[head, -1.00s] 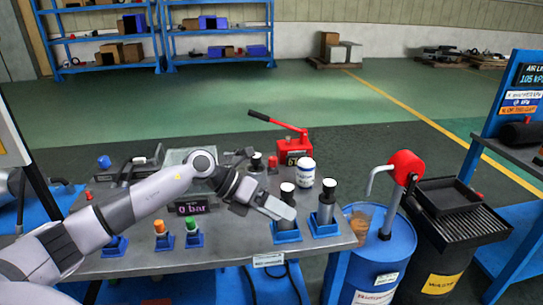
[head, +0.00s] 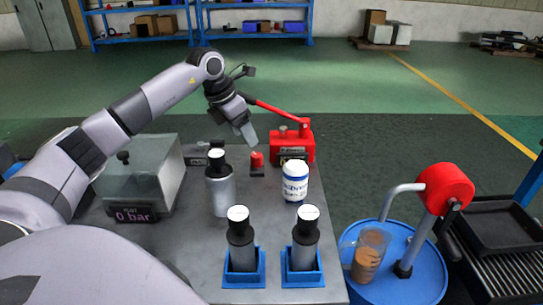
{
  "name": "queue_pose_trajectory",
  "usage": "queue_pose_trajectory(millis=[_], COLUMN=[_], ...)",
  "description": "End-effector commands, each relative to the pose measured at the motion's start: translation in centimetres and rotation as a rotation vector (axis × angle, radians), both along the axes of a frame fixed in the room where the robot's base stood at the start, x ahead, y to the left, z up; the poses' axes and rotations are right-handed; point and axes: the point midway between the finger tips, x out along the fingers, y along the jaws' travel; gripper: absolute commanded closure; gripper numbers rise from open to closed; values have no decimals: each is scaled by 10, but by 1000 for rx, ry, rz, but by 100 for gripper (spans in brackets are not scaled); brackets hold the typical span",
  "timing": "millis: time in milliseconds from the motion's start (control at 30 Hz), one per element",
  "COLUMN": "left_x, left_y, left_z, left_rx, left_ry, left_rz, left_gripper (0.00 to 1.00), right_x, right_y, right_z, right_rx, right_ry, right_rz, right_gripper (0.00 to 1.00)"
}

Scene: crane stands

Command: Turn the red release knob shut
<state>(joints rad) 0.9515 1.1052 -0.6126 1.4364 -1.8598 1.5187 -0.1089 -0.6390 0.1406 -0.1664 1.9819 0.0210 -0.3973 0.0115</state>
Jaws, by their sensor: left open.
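A red hand pump (head: 299,145) with a long red lever (head: 281,112) stands at the back right of the grey table. A small red knob-like part (head: 257,160) sits just left of the pump's body, low near the tabletop; I take it as the release knob. Its turn position is too small to read. My left gripper (head: 247,136) is open and empty, pointing down above and slightly left of this red part, apart from it. The gripper's wrist is close to the lever's end. My right gripper is not in view.
A white bottle (head: 295,181) and a grey cylinder (head: 220,190) stand in front of the pump. Two more cylinders stand in blue holders (head: 242,267) at the front. A clear box with a "0 bar" display (head: 135,214) is left. A blue drum (head: 420,272) stands right.

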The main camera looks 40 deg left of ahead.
Motion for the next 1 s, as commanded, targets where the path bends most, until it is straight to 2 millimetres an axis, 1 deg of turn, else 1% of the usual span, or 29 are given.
queue_pose_trajectory(millis=[33, 100, 267, 500, 633, 800, 1000], left_x=[0, 0, 3, 17, 23, 26, 26], left_y=[0, 0, -1, -5, -7, -8, -8], left_z=[-8, -11, -20, -54, -68, -77, -77], left_rx=[-1, -1, -2, -3, -4, 0, 0], left_ry=[-2, -2, 0, 1, -1, -2, -2], left_rz=[1, 0, 0, -1, 0, -1, -1], left_gripper=[39, 39, 39, 39, 39, 39, 39], right_x=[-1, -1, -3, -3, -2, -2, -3], right_y=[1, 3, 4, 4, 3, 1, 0], right_z=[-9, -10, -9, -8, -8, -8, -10], right_rx=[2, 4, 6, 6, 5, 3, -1], right_ry=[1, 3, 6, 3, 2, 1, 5], right_rz=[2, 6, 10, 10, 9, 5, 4], right_gripper=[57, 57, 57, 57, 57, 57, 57])
